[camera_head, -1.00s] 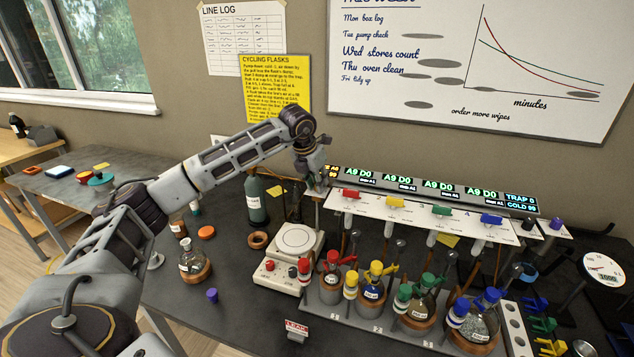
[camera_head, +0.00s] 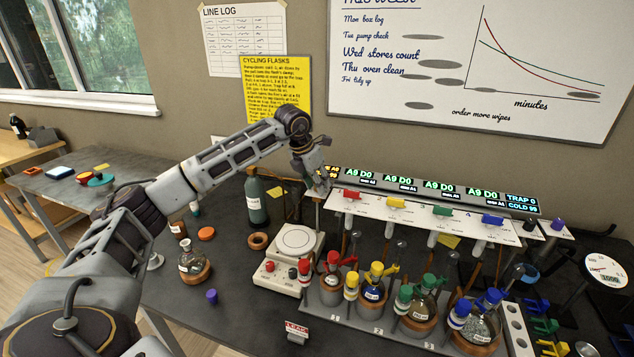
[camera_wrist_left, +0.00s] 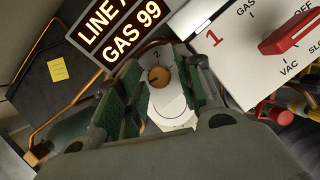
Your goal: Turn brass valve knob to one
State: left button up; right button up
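The brass valve knob (camera_wrist_left: 159,76) shows in the left wrist view, on a pale plate (camera_wrist_left: 172,108). A "2" is printed beyond the knob and a small mark, seemingly a "1", on the near side. I cannot clearly tell which mark the knob points at. My left gripper (camera_wrist_left: 166,92) is open, with one green-padded finger to each side of the knob. I cannot tell whether either finger touches it. In the head view my left gripper (camera_head: 320,180) is at the left end of the valve rail, and the knob cannot be made out there. My right gripper is not in view.
A red valve handle (camera_wrist_left: 292,34) sits close to the right of the gripper. The lit display (camera_wrist_left: 110,25) stands close on the left. In the head view, a green cylinder (camera_head: 256,201), a white stirrer plate (camera_head: 296,238) and several stoppered flasks stand nearby.

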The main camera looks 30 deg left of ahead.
pick_arm(q)
jog(key=shift+r+n, duration=0.15)
jog(key=shift+n, duration=0.35)
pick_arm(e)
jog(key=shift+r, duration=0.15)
